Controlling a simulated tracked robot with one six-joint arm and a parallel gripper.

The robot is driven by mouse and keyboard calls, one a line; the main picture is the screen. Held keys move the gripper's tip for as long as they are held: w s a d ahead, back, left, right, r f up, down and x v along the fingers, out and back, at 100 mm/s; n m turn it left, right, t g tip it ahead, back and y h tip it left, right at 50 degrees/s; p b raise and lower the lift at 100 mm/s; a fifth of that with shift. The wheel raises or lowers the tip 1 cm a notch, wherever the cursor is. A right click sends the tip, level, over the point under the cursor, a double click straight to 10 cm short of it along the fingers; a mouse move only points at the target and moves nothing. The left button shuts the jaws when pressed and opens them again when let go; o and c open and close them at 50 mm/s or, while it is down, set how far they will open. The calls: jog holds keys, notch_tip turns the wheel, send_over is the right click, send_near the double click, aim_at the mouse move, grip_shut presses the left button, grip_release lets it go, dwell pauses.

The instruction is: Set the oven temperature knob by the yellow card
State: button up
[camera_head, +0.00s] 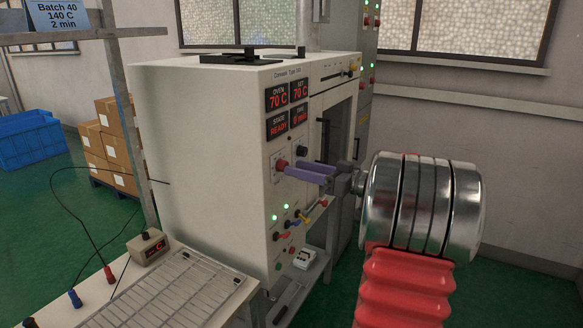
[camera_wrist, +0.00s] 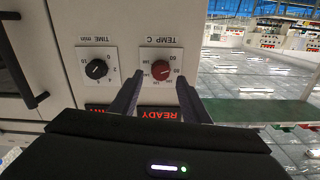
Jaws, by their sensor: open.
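The red temperature knob (camera_head: 282,165) is on the white oven's (camera_head: 205,140) control panel. In the wrist view, which is upside down, the red knob (camera_wrist: 161,70) sits on a white plate marked TEMP C. My gripper (camera_head: 292,171) is open, with its purple fingertips close to the knob. In the wrist view the fingers (camera_wrist: 158,82) stand on either side of it; contact cannot be told. The displays read OVEN 70 C, SET 70 C (camera_head: 298,91), STATE READY and apparently TIME 0 min. A blue card (camera_head: 62,16) reads Batch 40, 140 C, 2 min. No yellow card shows.
A black TIME min knob (camera_wrist: 96,69) sits beside the temperature knob. Coloured levers (camera_head: 290,228) and green lights are below on the panel. A bench (camera_head: 200,265) with a grid sheet and a small box (camera_head: 147,246) stands in front. Cartons (camera_head: 112,135) are at the back left.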

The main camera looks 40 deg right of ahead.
aim_at(283, 166)
jog(key=x, duration=0.3)
jog(key=shift+w, duration=0.15)
jog(key=shift+c, duration=0.5)
jog(key=c, duration=1)
